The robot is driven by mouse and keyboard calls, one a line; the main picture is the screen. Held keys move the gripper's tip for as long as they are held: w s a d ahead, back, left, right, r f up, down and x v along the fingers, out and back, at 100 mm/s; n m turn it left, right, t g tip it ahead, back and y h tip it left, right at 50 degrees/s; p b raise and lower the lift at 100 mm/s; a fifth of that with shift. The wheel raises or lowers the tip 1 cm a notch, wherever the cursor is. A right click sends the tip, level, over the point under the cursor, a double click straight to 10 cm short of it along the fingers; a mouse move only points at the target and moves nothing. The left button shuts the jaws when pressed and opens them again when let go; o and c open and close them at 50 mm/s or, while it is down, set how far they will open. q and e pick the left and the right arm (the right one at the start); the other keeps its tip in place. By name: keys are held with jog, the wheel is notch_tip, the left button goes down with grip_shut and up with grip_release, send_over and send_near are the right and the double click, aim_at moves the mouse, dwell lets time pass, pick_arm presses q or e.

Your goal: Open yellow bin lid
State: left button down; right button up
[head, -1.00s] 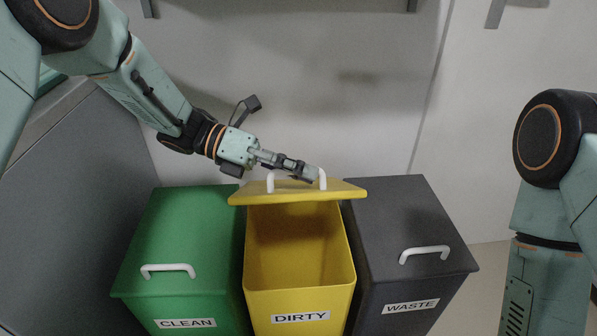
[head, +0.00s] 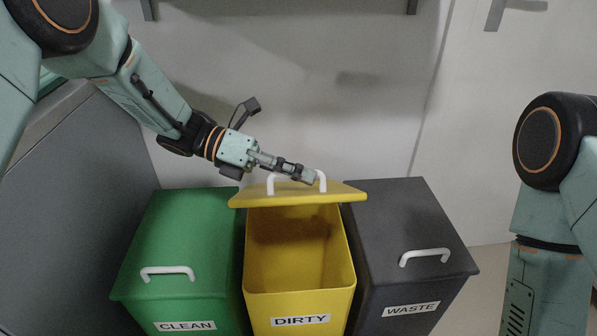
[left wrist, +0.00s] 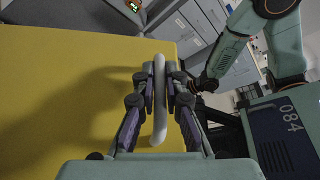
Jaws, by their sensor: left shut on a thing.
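The yellow bin (head: 300,265) labelled DIRTY stands in the middle of the head view, with its inside showing and no contents visible. Its yellow lid (head: 300,192) is raised at the back edge, seen nearly edge-on. The lid also fills the left of the left wrist view (left wrist: 65,90). My left gripper (head: 312,176) is at the lid's white handle (head: 270,184). In the left wrist view the fingers (left wrist: 160,95) are shut on the white handle (left wrist: 159,120), one on each side. My right gripper is not in view.
A green bin (head: 185,235) labelled CLEAN stands to the left, and a dark grey bin (head: 415,225) labelled WASTE to the right, both with lids shut. A grey panel (head: 75,210) is at far left. A wall (head: 300,60) rises close behind.

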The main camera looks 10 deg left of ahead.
pick_arm(q)
jog(key=w+a+r+n, duration=0.2)
jog(key=w+r, duration=0.5)
jog(key=w, duration=0.4)
jog(key=shift+w+a+g+h+b, duration=0.2)
jog(key=shift+g+h+b, duration=0.1)
jog(key=shift+g, duration=0.1)
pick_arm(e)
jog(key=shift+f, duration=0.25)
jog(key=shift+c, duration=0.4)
